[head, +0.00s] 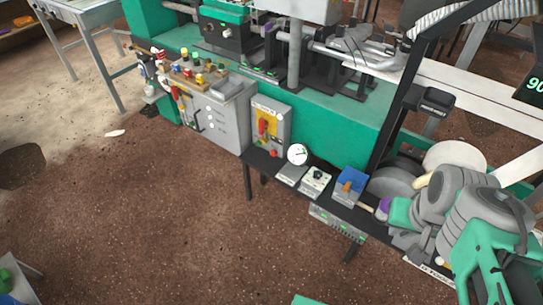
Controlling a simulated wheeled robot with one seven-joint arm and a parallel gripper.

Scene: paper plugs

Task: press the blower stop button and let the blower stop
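No label reading blower stop is legible, so I cannot tell which control is the blower stop button. A grey box with a yellow panel (267,122) carries a red handle, with a small red button (274,153) low on its front. Red, yellow and green buttons (196,78) sit on the grey console to its left. I cannot identify the blower for sure. My grey and green arm fills the lower right. Its far end, seemingly my gripper (385,207), shows purple and green beside the black shelf, right of the red button and well apart from it. Its fingers are not clear.
A black shelf (330,203) along the green machine bed (345,125) holds a round white gauge (297,154), a small knob box (315,181) and a blue box with an orange lever (349,186). A black post (395,120) rises near my arm. Brown floor (180,220) in front is open.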

